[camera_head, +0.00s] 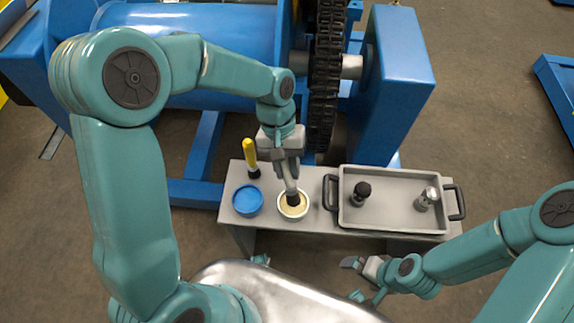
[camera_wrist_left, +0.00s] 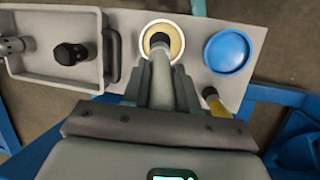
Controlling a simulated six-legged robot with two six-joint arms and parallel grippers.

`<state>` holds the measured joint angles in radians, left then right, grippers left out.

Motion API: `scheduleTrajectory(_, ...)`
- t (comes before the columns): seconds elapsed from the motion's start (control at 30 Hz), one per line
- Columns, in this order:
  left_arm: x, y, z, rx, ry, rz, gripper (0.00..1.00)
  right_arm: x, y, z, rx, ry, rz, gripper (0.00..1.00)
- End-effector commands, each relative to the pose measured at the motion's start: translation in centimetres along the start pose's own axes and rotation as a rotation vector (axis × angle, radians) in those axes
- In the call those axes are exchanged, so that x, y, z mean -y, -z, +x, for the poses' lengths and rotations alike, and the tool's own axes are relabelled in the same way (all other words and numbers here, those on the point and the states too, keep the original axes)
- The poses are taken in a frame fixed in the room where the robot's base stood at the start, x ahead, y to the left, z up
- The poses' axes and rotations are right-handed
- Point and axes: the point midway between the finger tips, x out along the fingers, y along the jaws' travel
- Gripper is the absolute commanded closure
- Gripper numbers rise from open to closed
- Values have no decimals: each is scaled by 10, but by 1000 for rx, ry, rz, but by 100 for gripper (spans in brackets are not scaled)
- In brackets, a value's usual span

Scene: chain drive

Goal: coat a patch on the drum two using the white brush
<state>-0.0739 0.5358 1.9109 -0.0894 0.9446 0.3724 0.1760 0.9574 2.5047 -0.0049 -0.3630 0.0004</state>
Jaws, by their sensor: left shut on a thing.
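My left gripper (camera_head: 289,172) is shut on the white brush (camera_head: 292,188), which points down over the bench. The brush's dark head is in the mouth of an open can with tan contents (camera_head: 292,208). In the left wrist view the pale brush handle (camera_wrist_left: 161,75) runs between the fingers to the open can (camera_wrist_left: 176,37). I cannot tell how deep the head sits. A large blue drum (camera_head: 225,35) lies behind my left arm, partly hidden by it; no number is visible. My right gripper (camera_head: 362,266) is empty-looking near the bench's front; its finger gap is unclear.
A blue can or lid (camera_head: 247,200) and a yellow-handled brush (camera_head: 250,155) are left of the open can. A grey tray (camera_head: 390,215) at right holds a black knob-like part and a metal part. A chain (camera_head: 326,80) and blue support (camera_head: 395,75) stand behind the bench (camera_head: 262,224).

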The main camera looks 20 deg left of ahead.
Motion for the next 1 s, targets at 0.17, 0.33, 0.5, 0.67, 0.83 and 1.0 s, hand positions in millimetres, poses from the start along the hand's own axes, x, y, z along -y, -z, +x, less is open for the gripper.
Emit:
scheduleTrajectory(0.17,0,1,2,0,0,0,100,0,0,1,0,0,0,0)
scheduleTrajectory(0.33,1,1,4,0,0,0,100,-1,0,3,0,0,0,0)
scheduleTrajectory(0.5,1,2,6,0,0,0,100,-2,0,4,0,0,0,0)
scheduleTrajectory(0.67,2,2,8,0,0,0,100,-2,0,5,0,0,0,0)
scheduleTrajectory(0.83,2,3,10,0,0,0,100,-2,0,7,0,0,0,0)
scheduleTrajectory(1.0,2,3,12,0,0,0,100,-3,0,8,0,0,0,0)
